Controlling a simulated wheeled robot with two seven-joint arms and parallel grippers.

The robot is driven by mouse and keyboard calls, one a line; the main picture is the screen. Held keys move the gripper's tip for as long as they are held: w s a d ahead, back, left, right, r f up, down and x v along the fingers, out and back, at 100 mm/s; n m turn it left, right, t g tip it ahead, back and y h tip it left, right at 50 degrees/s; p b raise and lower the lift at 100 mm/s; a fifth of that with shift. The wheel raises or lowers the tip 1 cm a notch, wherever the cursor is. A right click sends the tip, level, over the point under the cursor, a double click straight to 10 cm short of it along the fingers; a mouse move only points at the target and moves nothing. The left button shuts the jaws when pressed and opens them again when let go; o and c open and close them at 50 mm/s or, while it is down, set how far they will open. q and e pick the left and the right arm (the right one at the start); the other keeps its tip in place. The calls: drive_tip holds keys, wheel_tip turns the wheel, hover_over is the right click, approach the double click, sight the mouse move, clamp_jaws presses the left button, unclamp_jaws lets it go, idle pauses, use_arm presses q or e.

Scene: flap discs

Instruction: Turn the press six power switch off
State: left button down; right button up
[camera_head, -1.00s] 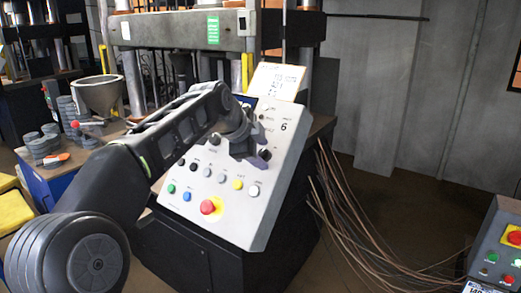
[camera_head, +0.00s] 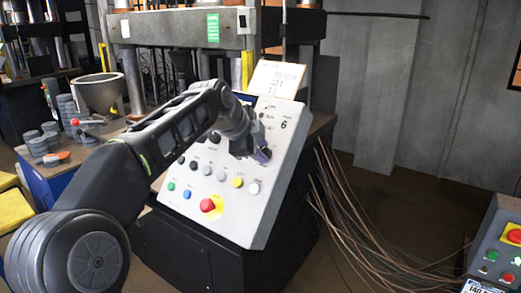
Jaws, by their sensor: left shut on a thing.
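The press six control panel (camera_head: 283,165) is a tilted light-grey box marked "6". My left arm reaches across it from the left. My left gripper (camera_head: 262,154) is at the panel's right part, below the "6", shut on a dark knob, which I take to be the power switch. The fingers and wrist hide most of the knob, so its pointing direction cannot be read. My right gripper is not in view.
Below the gripper the panel has a white button (camera_head: 254,188), a yellow button (camera_head: 237,182) and a red stop button (camera_head: 208,205). A paper card (camera_head: 277,79) stands on top. Cables hang at right, near another control box (camera_head: 497,250).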

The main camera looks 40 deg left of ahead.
use_arm(q)
drive_tip(key=shift+n, duration=0.4)
drive_tip(key=n, duration=0.5)
drive_tip(key=shift+a, duration=0.1)
drive_tip(key=n+h, duration=0.1)
drive_tip(key=n, duration=0.4)
drive_tip(key=shift+n, duration=0.4)
drive_tip(key=c, duration=1.1)
unclamp_jaws()
drive_tip(key=shift+s+r, duration=0.1)
drive_tip(key=b+v, duration=0.1)
drive_tip(key=v, duration=0.6)
drive_tip(key=shift+s+r+b, duration=0.15)
drive_tip(key=shift+s+b, duration=0.15)
